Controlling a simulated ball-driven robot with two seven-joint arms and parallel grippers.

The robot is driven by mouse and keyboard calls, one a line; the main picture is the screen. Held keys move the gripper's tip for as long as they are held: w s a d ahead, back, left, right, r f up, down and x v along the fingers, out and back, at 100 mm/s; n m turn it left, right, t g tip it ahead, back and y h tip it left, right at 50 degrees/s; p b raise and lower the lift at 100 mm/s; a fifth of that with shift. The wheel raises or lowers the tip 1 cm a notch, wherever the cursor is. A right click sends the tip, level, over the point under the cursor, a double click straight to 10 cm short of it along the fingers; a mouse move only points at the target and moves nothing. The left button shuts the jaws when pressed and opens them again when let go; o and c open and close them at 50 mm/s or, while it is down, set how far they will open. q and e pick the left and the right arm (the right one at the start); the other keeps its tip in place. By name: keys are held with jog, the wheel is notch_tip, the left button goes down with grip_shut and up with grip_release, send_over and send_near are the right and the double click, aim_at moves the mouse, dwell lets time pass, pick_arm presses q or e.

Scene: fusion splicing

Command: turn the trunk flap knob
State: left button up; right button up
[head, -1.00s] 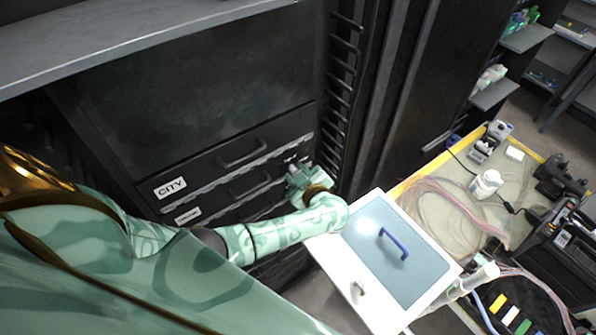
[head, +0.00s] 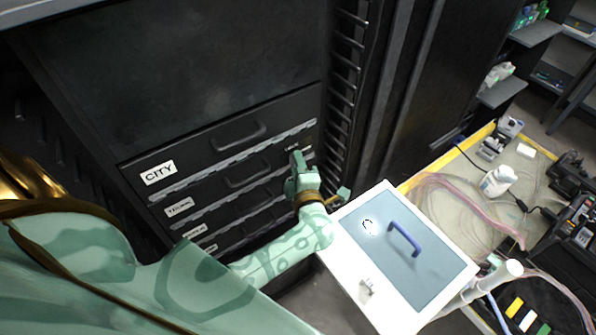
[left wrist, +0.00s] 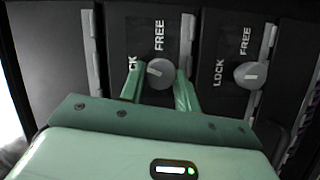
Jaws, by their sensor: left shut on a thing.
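The trunk flap knob (left wrist: 160,73) is a round grey knob with a pale mark, seen in the left wrist view between LOCK and FREE lettering. My left gripper (left wrist: 159,76) has one green finger on each side of it and is shut on it. In the head view my left gripper (head: 298,163) is at the right end of the second flap (head: 225,188) in the dark rack, below the CITY flap. The gripper hides the knob there. That flap's label (head: 179,207) is small and appears to read TRUNK. My right gripper is in neither view.
A second grey knob (left wrist: 249,75) with LOCK and FREE lettering is beside the held one. More labelled flaps lie below. A white box with a blue handle (head: 404,239) stands close to my left forearm. A yellow-edged table with coiled fibres (head: 455,208) is at right.

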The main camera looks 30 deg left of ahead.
pick_arm(q)
jog(key=shift+f+n+t+y+b, duration=0.25)
jog(key=shift+n+t+y+b, duration=0.05)
jog(key=shift+n+b, duration=1.05)
jog(key=o, duration=1)
jog(key=shift+r, duration=0.1)
